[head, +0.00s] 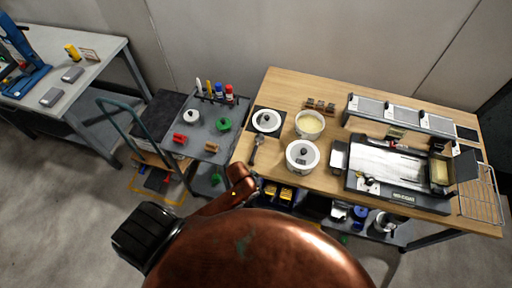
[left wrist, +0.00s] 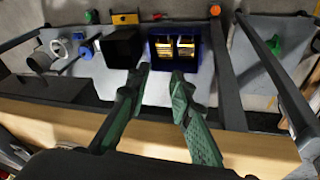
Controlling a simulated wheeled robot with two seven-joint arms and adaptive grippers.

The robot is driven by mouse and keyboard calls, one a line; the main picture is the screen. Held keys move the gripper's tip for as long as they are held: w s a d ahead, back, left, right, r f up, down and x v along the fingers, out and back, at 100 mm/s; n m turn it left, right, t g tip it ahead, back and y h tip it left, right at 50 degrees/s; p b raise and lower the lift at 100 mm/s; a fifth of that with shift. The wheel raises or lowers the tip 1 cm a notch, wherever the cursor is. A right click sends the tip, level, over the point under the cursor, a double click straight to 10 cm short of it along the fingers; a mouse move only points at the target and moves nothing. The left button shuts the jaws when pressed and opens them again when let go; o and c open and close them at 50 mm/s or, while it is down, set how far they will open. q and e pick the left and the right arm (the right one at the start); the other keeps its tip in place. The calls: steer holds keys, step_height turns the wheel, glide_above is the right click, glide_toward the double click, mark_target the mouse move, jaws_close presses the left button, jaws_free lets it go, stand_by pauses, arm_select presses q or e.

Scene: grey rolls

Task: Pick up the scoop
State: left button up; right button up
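The scoop (head: 256,146) is a small dark utensil lying on the wooden table near its left edge. It is between a white lidded pot and the table edge, and its finer shape is too small to tell. I do not make it out in the left wrist view. My left gripper (left wrist: 159,74) has green fingers spread apart with nothing between them, over the front edge of the wooden table. In the head view its fingers cannot be made out, hidden by my copper-coloured body parts. My right gripper is not in view.
The wooden table (head: 283,87) holds a round white lid (head: 266,121), a bowl of pale contents (head: 310,124), a lidded white pot (head: 302,155) and a large machine (head: 400,168). A blue bin (left wrist: 205,62) sits below. A grey cart (head: 200,138) stands left.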

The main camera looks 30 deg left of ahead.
mark_target(255, 151)
arm_select(q)
steer(key=w+d+r+g, duration=0.2)
steer(key=w+d+r, duration=0.25)
steer(key=r, duration=0.35)
steer(key=w+a+r, duration=0.1)
steer(key=w+a+y, duration=0.1)
steer(key=w+a, duration=0.1)
steer(key=w+a+r+y, duration=0.1)
steer(key=shift+w+a+r+n+g+p, duration=0.25)
steer(key=shift+a+r+n+g+p, duration=0.1)
steer(key=shift+a+n+g, duration=0.05)
steer(key=w+a+r+n+y, duration=0.2)
steer(key=w+a+r+n, duration=0.15)
steer(key=a, duration=0.35)
steer(key=shift+m+g, duration=0.25)
steer(key=shift+g, duration=0.05)
steer(key=shift+w+a+f, duration=0.1)
steer(key=shift+a+f, duration=0.25)
steer(key=shift+f, duration=0.85)
steer(key=shift+w+a+f, duration=0.1)
steer(key=shift+a+f, duration=0.3)
steer(key=shift+f, duration=0.75)
steer(key=shift+a+f, duration=0.35)
steer(key=shift+f, duration=0.85)
steer(key=shift+c, duration=0.6)
jaws_close()
